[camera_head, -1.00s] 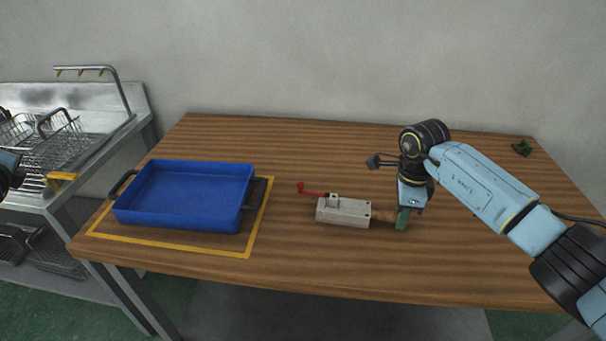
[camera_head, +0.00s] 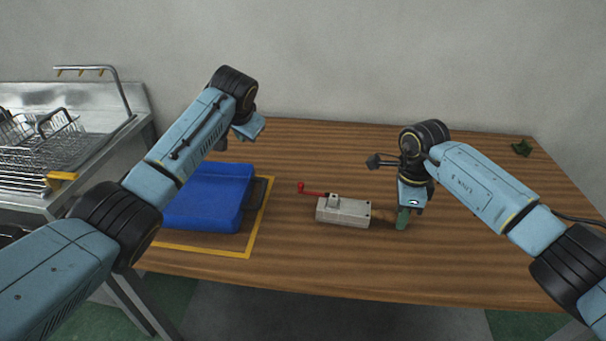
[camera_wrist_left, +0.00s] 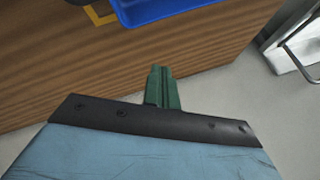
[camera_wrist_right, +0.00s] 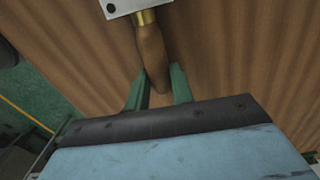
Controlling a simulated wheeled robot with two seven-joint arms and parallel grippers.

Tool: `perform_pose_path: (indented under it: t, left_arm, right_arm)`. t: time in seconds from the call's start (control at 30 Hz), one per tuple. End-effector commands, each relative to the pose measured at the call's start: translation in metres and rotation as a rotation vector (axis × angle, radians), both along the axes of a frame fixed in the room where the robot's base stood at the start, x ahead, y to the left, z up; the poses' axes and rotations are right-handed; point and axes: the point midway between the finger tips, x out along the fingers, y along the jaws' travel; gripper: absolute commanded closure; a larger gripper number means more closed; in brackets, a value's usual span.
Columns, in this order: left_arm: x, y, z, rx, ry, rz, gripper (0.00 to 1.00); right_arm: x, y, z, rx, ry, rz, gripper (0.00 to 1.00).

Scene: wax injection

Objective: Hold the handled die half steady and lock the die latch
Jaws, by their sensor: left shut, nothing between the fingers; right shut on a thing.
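The die (camera_head: 343,213) is a pale grey block lying flat on the table. Its latch has a red lever (camera_head: 313,193) with a red knob, pointing left from a small bracket on top. A brown wooden handle (camera_wrist_right: 151,55) extends from the die's right end. My right gripper (camera_head: 403,218) is shut on this handle, its green fingers on either side in the right wrist view. My left gripper (camera_wrist_left: 163,88) is shut and empty, away from the die. In the head view its hand is above the blue tray's back right, fingertips hidden.
The blue tray (camera_head: 210,222) stands inside a yellow outline at the table's left, partly covered by my left arm. A steel rack unit (camera_head: 40,150) stands further left. The table between tray and die is clear.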

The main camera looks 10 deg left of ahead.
Motion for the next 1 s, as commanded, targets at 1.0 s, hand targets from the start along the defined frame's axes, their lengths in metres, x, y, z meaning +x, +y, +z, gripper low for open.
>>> perform_pose_path:
  t: [1.0]
  left_arm:
    - [-0.058,-0.163,0.019,-0.333,0.258,-0.007,1.00]
  right_arm:
    - [0.000,0.001,0.000,0.002,0.001,0.002,1.00]
